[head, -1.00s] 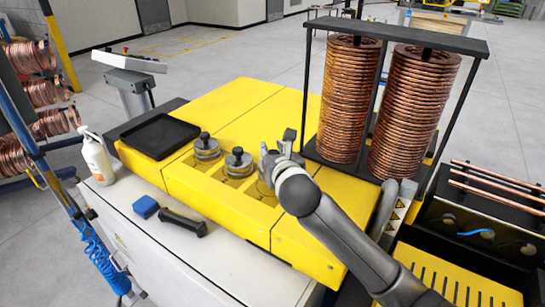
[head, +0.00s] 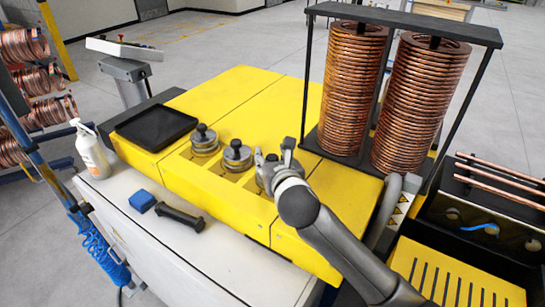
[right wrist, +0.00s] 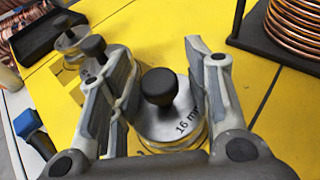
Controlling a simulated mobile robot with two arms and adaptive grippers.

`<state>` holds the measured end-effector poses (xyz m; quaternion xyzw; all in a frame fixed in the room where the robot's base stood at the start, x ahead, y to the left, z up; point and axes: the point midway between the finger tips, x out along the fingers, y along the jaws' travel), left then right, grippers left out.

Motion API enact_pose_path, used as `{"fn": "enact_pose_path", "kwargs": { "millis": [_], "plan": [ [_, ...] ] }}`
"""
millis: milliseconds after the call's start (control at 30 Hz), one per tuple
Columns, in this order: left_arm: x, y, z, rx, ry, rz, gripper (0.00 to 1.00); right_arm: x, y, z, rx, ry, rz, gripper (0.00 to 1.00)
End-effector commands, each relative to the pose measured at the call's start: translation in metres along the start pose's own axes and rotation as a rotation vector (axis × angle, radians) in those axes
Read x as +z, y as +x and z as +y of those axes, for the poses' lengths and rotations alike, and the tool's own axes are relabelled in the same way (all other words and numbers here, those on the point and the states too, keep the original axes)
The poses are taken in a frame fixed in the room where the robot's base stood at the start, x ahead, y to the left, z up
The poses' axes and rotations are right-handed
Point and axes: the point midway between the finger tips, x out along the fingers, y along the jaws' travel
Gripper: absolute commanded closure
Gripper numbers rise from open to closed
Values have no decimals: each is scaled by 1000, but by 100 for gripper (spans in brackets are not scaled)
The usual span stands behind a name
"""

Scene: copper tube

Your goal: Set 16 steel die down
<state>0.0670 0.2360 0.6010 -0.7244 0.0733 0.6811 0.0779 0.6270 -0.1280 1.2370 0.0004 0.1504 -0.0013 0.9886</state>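The 16 steel die (right wrist: 178,122) is a round steel disc with a black knob and the mark "16 m…" on top, its last part cut short. It appears to stand upright on the yellow machine top. My right gripper (right wrist: 160,62) is open, one finger on each side of the die, with gaps beside the knob. In the head view my right gripper (head: 275,160) and wrist hide most of this die. My left gripper is out of view.
Two similar dies (head: 204,138) (head: 237,155) stand in a row to the left on the yellow top (head: 225,100). A black tray (head: 155,127) lies beyond them. Copper coil stacks (head: 352,90) in a black frame stand right.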

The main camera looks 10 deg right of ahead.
Motion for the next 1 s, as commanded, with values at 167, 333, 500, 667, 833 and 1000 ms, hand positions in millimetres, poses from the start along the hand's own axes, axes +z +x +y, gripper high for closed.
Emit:
{"fn": "enact_pose_path", "kwargs": {
  "millis": [167,333,500,667,833,1000],
  "plan": [
    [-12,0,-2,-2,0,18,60,0,0,0,0,0,0,52],
    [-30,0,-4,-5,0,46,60,4,-1,0,0,1,-2,52],
    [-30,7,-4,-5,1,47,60,2,-16,0,1,-1,-3,52],
    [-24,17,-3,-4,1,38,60,1,-43,0,2,0,-4,52],
    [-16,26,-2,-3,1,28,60,1,-74,0,3,0,-5,52],
    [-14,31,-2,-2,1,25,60,2,-101,0,2,0,-4,52]
  ]
}}
